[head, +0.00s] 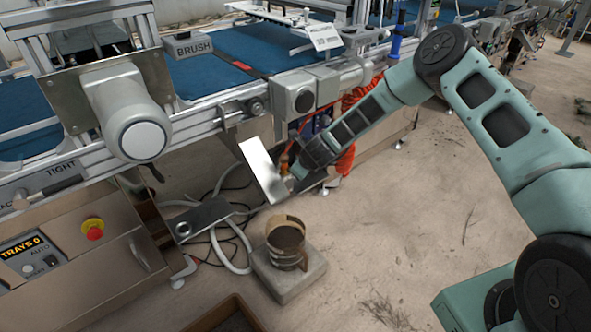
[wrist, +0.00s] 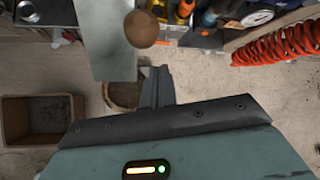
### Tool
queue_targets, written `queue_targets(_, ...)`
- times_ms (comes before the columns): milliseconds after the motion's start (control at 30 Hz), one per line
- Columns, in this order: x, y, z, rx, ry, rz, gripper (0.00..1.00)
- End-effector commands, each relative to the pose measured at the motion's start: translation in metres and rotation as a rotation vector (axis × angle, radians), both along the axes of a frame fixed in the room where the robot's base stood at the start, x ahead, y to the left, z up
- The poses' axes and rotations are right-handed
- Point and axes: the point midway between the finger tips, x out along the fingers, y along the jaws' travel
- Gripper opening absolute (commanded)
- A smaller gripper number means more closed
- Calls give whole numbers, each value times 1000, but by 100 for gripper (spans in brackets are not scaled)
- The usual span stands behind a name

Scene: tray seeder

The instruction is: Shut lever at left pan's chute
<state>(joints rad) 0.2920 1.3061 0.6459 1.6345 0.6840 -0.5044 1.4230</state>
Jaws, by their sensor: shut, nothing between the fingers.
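A pale metal chute plate (head: 263,170) slopes down from the machine's side, and it also shows in the wrist view (wrist: 103,40). A round brown knob (wrist: 141,28), which looks like the lever's end, shows at the plate's right edge in the wrist view. Its shaft is not visible. A round pan (head: 286,240) stands on a grey block below the chute. My gripper (head: 292,180) is beside the chute's lower end. Its fingers (wrist: 156,78) are together and empty, apart from the knob in the picture. Whether they touch the plate cannot be told.
A red coiled hose (wrist: 275,45) hangs to the right of the knob. Grey hoses and cables lie on the floor behind the pan. A brown tray (head: 228,315) is at the front. A grey bracket (head: 198,220) sticks out left of the pan.

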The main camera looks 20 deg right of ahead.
Motion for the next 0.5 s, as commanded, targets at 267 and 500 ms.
queue_targets(267,-20,-7,34,-1,5,3,0)
queue_targets(500,-39,-9,68,-1,8,2,0)
